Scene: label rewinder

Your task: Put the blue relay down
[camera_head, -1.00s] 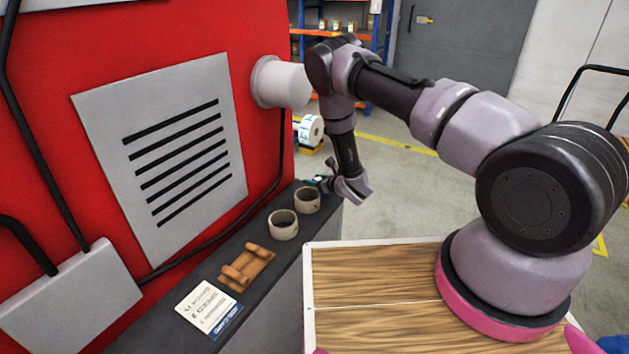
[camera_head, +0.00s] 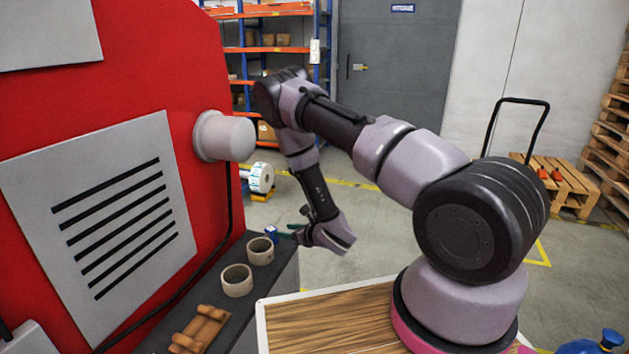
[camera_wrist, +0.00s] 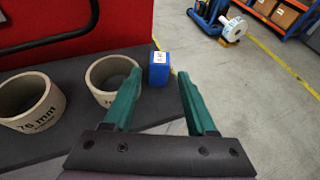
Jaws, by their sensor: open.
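The blue relay (camera_wrist: 159,70) is a small blue block with a white label on top. It stands on the dark ledge (camera_wrist: 150,112) near its end, beside a cardboard ring. In the wrist view it shows just past my fingertips, between their lines. My gripper (camera_wrist: 159,80) is open, with green fingers spread and nothing held between them. In the head view the relay (camera_head: 271,232) is at the far end of the ledge, and my gripper (camera_head: 287,230) is just to its right. My fingers are partly hidden there.
Two cardboard rings (camera_head: 237,281) (camera_head: 260,251) stand on the ledge, with a wooden holder (camera_head: 199,330) nearer. A red machine (camera_head: 150,90) with a pale round hub (camera_head: 224,136) rises on the left. Open floor lies right of the ledge.

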